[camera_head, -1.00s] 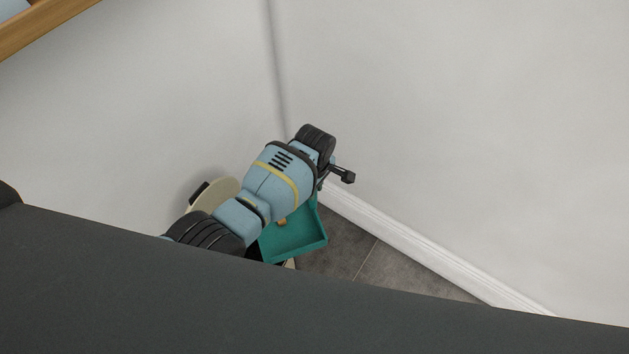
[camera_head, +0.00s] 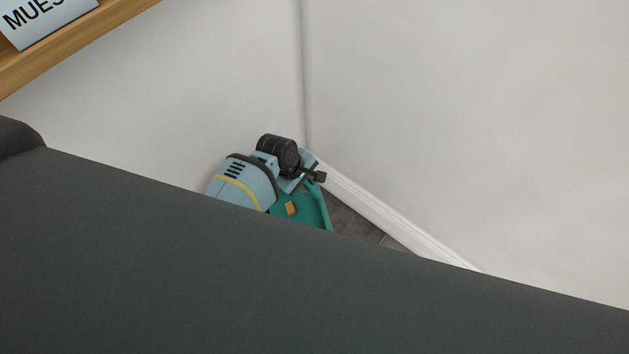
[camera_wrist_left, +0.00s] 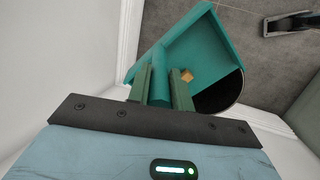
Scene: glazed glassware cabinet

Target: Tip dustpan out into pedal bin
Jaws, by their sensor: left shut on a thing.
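The teal dustpan (camera_wrist_left: 197,42) shows in the left wrist view with its handle between the fingers of my left gripper (camera_wrist_left: 160,88), which is shut on it. A small tan block (camera_wrist_left: 187,75) lies in the pan near the handle end. The dark round opening of the pedal bin (camera_wrist_left: 225,95) shows beside and below the pan, partly covered by it. In the head view, part of the dustpan (camera_head: 312,205) and the block (camera_head: 291,208) show beside my left gripper (camera_head: 312,178). The bin is hidden there. My right gripper is not in view.
White walls meet in a corner close behind the arm, with a white skirting board (camera_head: 385,220) along the right wall. Grey tiled floor (camera_wrist_left: 245,45) is bare beyond the pan. A black object (camera_wrist_left: 290,22) stands on it. A wooden shelf (camera_head: 70,40) with a sign is at upper left.

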